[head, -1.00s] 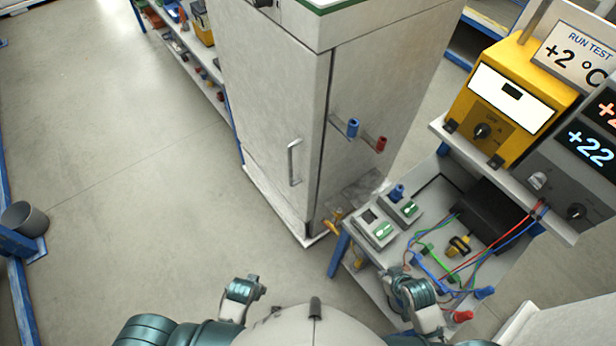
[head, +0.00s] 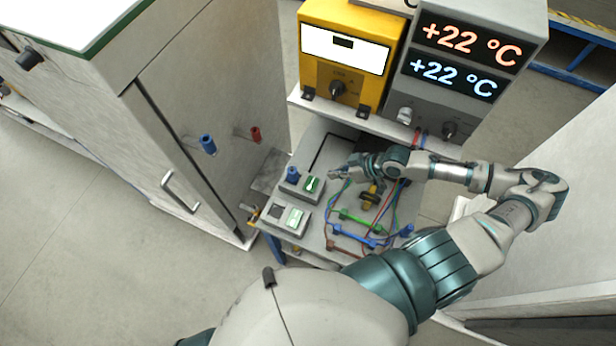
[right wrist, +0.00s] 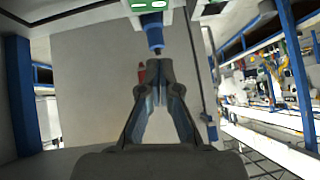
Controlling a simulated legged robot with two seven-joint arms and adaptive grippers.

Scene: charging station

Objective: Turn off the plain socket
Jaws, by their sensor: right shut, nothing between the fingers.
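Two grey socket boxes stand at the left side of the workbench. The rear box (head: 302,190) carries an upright blue plug (head: 292,174) and a green-and-white switch (head: 313,184). The front box (head: 289,221) has a dark square and a similar switch (head: 295,217). I cannot tell for sure which is the plain socket. My right gripper (head: 332,174) is shut and empty, just right of the rear box's switch and seemingly above it. In the right wrist view its closed fingertips (right wrist: 159,68) point toward the blue plug (right wrist: 153,32). My left gripper is out of view.
A yellow power unit (head: 345,55) and a grey unit with +22 °C displays (head: 455,75) stand on the shelf behind. Colored leads (head: 365,225) lie right of the boxes. A tall grey cabinet (head: 170,120) stands to the left, with a blue and a red handle.

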